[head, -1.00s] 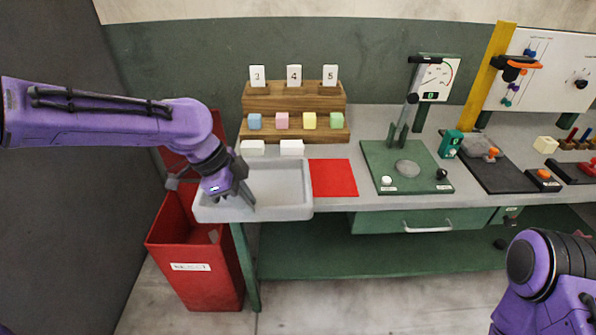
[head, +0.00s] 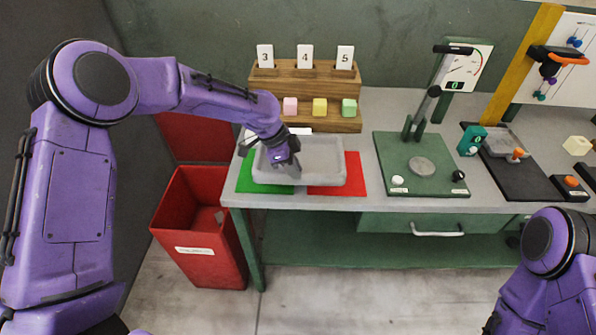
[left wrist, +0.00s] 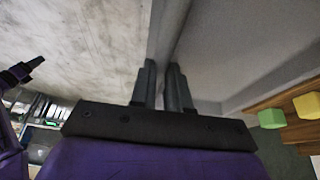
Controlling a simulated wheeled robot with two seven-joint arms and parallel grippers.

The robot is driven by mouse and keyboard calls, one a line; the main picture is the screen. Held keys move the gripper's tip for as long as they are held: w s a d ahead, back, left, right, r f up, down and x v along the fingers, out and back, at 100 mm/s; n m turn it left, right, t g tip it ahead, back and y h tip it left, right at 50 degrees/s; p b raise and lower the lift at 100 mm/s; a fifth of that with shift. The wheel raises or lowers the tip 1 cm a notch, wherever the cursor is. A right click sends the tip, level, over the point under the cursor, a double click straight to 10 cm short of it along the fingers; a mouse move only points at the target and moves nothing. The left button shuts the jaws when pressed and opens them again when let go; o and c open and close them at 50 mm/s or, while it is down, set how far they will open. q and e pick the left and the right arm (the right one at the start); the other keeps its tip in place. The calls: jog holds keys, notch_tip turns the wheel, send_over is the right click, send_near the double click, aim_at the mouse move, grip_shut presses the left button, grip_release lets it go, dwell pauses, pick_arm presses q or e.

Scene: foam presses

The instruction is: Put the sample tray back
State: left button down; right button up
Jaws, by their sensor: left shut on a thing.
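The grey sample tray (head: 337,181) is a shallow open box over the front left of the bench. I cannot tell whether the tray touches the mats. Its inside looks empty. My right arm shows at the lower right; a dark gripper shape (left wrist: 20,73) shows in the left wrist view.
Behind the tray stands a wooden rack (head: 306,78) with cards 3, 4, 5 and coloured blocks. To the right is a green lever press (head: 420,165). A red bin (head: 196,235) stands below the bench's left end.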

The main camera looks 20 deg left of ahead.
pick_arm(q)
jog(key=f, duration=0.1)
jog(key=f+p, duration=0.1)
jog(key=w+f+p, duration=0.1)
jog(key=f, duration=0.1)
jog(key=shift+d, duration=0.3)
jog(key=shift+w+f, duration=0.15)
jog(key=shift+f, duration=0.2)
jog(key=shift+a+f, duration=0.1)
jog(key=shift+f, duration=0.1)
jog(key=shift+f, duration=0.25)
jog(key=c, duration=1.1)
grip_release()
jog(key=shift+r, duration=0.1)
